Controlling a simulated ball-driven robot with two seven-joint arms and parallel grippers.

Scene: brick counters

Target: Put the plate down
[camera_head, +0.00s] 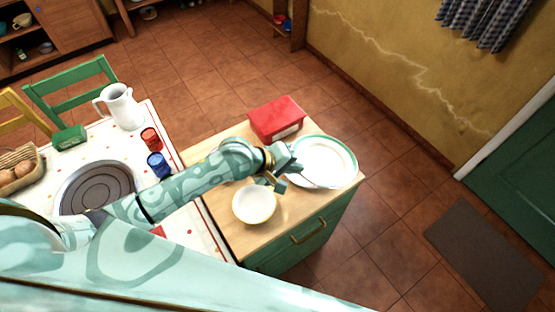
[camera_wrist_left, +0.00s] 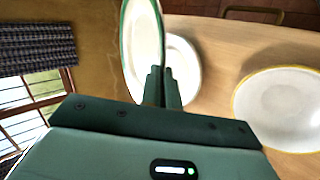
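A white plate with a green rim (camera_head: 330,153) is at the right end of the small wooden-topped counter (camera_head: 222,214). In the left wrist view the plate (camera_wrist_left: 143,45) stands nearly edge-on, its lower edge at my fingers. My left gripper (camera_head: 288,172) is at the plate's near left edge; in the wrist view its fingers (camera_wrist_left: 163,86) are close together on the rim. A second white plate or dish (camera_wrist_left: 183,72) shows behind it, lower down. The gap between the held plate and the counter is hard to judge. My right gripper is not in view.
A white bowl with a yellow rim (camera_head: 254,204) sits on the counter close to my gripper. A red box (camera_head: 276,118) stands at the counter's back. To the left, a table holds a white jug (camera_head: 121,106), a red cup (camera_head: 151,138) and a blue cup (camera_head: 158,164).

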